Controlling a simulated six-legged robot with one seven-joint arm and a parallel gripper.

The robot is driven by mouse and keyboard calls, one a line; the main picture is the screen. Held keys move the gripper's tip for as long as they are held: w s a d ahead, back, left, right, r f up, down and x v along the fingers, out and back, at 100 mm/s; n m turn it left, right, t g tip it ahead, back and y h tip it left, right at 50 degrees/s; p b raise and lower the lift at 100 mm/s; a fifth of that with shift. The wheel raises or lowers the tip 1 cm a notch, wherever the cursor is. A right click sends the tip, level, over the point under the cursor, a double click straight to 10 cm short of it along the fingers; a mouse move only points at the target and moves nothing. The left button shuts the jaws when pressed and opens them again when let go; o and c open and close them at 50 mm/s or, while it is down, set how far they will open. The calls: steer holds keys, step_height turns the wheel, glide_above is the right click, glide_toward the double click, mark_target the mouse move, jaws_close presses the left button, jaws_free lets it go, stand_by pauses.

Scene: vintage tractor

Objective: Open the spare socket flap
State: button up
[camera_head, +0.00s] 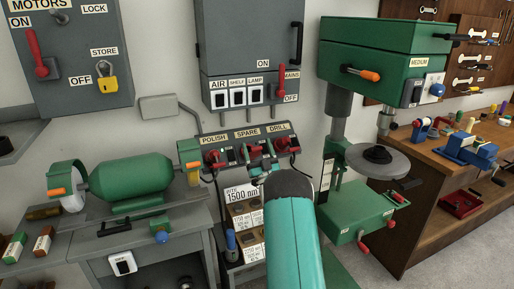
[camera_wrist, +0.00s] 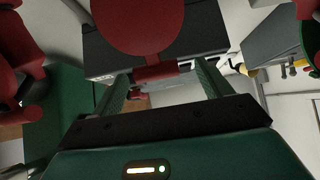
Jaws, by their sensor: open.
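The grey socket strip (camera_head: 221,139) is on the wall in the head view, labelled POLISH, SPARE and DRILL, with red parts under the labels. My gripper (camera_head: 257,161) is in front of the SPARE position and partly hides it. In the wrist view my gripper (camera_wrist: 162,75) is open, one finger at each side of the gap. A round red flap (camera_wrist: 138,25) with a narrower red base fills the top middle, near the fingertips. I cannot tell whether the fingers touch it or how far it is open. The dark socket box (camera_wrist: 110,45) is behind it.
A green polishing motor (camera_head: 130,181) stands on the left bench. A green drill press (camera_head: 385,50) stands at right. The switch box (camera_head: 240,40) hangs above the strip. Other red parts (camera_wrist: 20,50) flank the wrist view.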

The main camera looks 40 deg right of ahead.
steer(key=v, duration=1.3)
steer(key=shift+a, duration=0.1)
